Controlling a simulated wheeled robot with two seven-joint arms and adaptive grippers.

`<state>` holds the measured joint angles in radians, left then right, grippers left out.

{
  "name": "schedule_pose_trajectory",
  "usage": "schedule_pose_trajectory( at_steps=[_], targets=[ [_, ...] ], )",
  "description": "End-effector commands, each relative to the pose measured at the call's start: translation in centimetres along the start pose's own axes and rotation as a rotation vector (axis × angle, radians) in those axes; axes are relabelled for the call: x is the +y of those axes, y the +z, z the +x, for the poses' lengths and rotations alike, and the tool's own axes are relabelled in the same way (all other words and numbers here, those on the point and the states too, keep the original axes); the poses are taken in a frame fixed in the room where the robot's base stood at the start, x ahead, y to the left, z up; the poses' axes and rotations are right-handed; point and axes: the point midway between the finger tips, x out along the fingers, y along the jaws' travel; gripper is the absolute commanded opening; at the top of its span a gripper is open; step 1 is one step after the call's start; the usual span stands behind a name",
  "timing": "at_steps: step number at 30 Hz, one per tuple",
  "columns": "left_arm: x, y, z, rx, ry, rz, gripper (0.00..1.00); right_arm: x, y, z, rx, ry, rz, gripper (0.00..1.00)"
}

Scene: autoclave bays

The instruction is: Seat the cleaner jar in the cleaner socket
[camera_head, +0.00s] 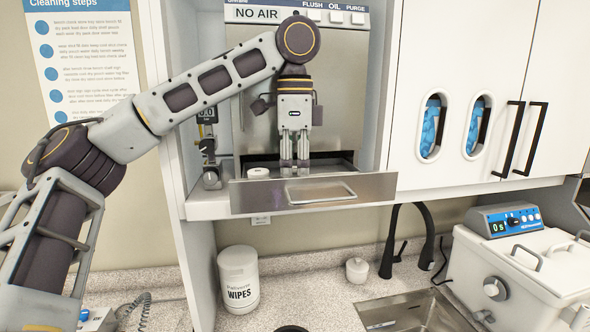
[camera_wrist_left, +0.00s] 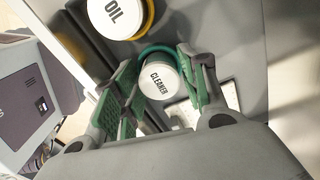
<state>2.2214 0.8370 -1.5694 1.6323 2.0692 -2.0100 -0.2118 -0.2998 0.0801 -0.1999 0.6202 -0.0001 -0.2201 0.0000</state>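The cleaner jar (camera_wrist_left: 158,81) has a white lid marked CLEANER and shows in the left wrist view, between the green-padded fingers of my left gripper (camera_wrist_left: 160,85). Both fingers lie close beside the lid; I cannot tell whether they press on it. A teal ring, the cleaner socket (camera_wrist_left: 158,49), curves around the far side of the lid. How deep the jar sits in it is hidden. In the head view my left gripper (camera_head: 294,168) points straight down behind the metal front panel, and the jar is hidden there. My right gripper is not in view.
An oil jar (camera_wrist_left: 114,14), by a yellow ring, stands close beside the cleaner jar; its white lid (camera_head: 258,171) shows left of my gripper. The metal front panel (camera_head: 250,193) and bay side walls bound the space. A wipes tub (camera_head: 238,278) stands on the counter below.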

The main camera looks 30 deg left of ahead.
Motion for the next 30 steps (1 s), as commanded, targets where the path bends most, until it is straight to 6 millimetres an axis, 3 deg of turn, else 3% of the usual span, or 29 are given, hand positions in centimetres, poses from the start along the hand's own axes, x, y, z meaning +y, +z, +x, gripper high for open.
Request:
schedule_pose_trajectory(
  at_steps=[14, 30],
  targets=[
    [0.0, 0.0, -0.5, 0.000, -0.002, 0.000, 0.43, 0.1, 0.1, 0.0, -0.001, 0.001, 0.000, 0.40],
    [0.0, 0.0, -3.5, 0.000, -0.002, -0.001, 0.43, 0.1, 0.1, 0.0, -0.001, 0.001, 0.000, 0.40]
  ],
)
